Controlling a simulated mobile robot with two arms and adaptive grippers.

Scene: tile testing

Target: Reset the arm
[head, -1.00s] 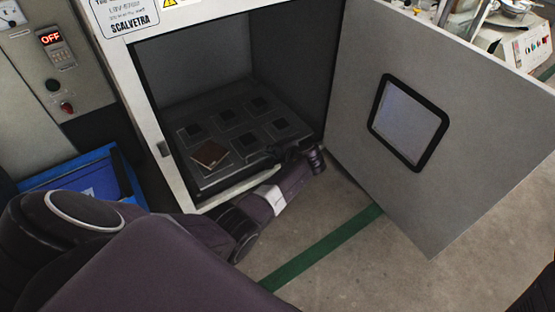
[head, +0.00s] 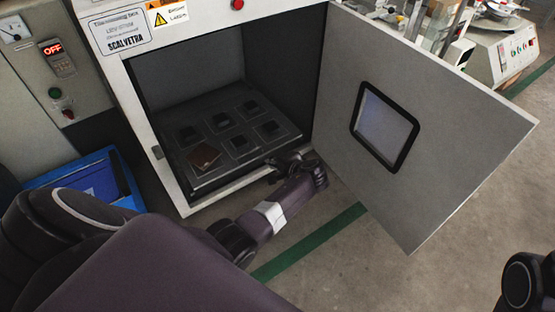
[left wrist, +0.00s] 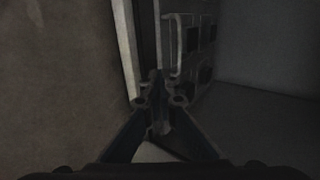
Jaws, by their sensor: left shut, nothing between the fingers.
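My left arm reaches in from the left across the front of an open testing chamber (head: 165,185). My left gripper (head: 278,168) is at the chamber's lower front edge, near the right front corner of the tray. Its fingers look dark against the dark interior. In the left wrist view the gripper (left wrist: 158,90) is shut and empty, with the chamber's pale frame and the tray ahead of it. My right gripper is out of sight; a dark part of my right arm shows at the lower right of the head view.
A brown square tile (head: 204,157) lies on the chamber's dark tray (head: 207,181), at the front left. The open door (head: 455,130) with a small window stands right of my arm. A blue bin (head: 125,180) is at left. Floor in front of the door is clear.

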